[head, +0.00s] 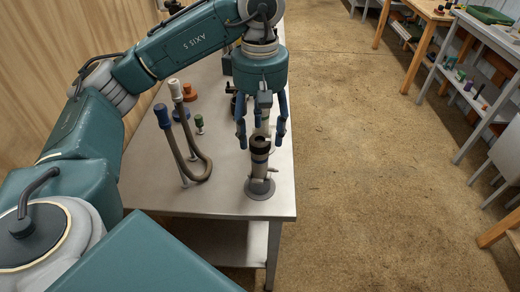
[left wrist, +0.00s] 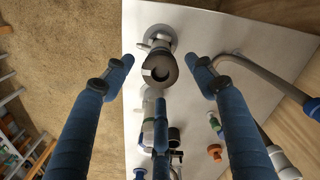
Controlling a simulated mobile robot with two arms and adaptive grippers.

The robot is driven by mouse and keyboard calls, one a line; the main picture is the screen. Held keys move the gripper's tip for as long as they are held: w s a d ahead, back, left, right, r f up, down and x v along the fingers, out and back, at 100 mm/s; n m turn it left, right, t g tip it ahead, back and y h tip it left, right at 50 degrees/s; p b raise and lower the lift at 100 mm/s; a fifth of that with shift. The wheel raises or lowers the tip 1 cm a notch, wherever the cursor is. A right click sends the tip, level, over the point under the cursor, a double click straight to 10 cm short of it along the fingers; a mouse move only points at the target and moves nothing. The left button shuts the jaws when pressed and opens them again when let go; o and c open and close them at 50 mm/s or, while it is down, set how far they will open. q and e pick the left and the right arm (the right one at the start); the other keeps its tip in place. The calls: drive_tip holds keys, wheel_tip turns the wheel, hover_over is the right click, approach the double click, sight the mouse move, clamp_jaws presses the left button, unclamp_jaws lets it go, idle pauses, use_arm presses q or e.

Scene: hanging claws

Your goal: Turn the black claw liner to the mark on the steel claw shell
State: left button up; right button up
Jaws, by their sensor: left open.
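The black claw liner (head: 260,142) is the dark round top of a short upright post near the front right corner of the steel table. Below it is the grey steel claw shell (head: 259,164), on a round base. In the left wrist view the liner (left wrist: 160,68) shows from above as a dark ring with a lighter inside. The mark is too small to make out. My left gripper (head: 261,130) points down just above the post, with its blue fingers spread. In the left wrist view the open fingers (left wrist: 160,70) stand around the liner, apart from it. My right gripper is not in view.
A bent grey tube (head: 198,168) with blue and white ends stands left of the post. A green knob (head: 199,121) and an orange piece (head: 190,91) stand farther back. The table (head: 225,200) is bare at its front. Shelves line the far right.

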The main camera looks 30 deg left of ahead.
sight(260, 139)
use_arm(q)
drive_tip(key=n, duration=0.5)
drive_tip(key=shift+n, duration=0.3)
drive_tip(key=n+p, duration=0.1)
drive_tip(key=n, duration=0.4)
drive_tip(key=shift+n, duration=0.3)
drive_tip(key=shift+f, duration=0.2)
drive_tip(key=shift+f+b, duration=1.75)
drive_tip(key=shift+f, duration=0.15)
